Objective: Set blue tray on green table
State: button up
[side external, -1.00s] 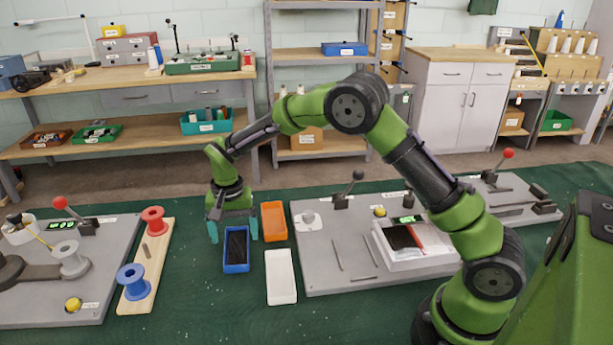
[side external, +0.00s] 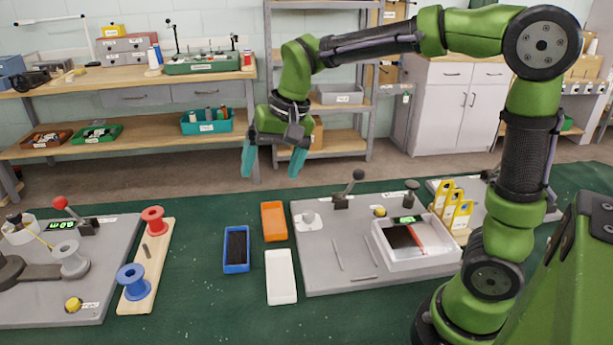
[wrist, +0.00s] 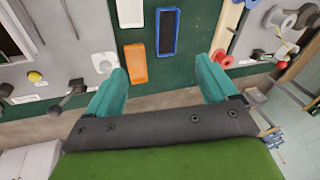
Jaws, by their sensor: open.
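The blue tray (side external: 236,267) lies flat on the green table (side external: 200,290), with dark contents inside it. It also shows in the wrist view (wrist: 167,32), beyond the fingertips. My gripper (side external: 274,172) is raised well above the table, behind the tray in the side view. Its teal fingers are spread wide with nothing between them. In the wrist view my gripper (wrist: 162,70) likewise shows an empty gap.
An orange tray (side external: 273,221) and a white tray (side external: 281,277) lie just right of the blue tray. A wooden board with red and blue spools (side external: 133,281) stands left. Grey fixture plates (side external: 345,275) with levers flank the trays.

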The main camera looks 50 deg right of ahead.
jog(key=s+d+n+t, duration=0.1)
jog(key=s+t, duration=0.3)
jog(key=s, duration=1.1)
jog(key=shift+s+n+y, duration=0.3)
jog(key=shift+s+n, duration=0.05)
jog(key=shift+n, duration=0.55)
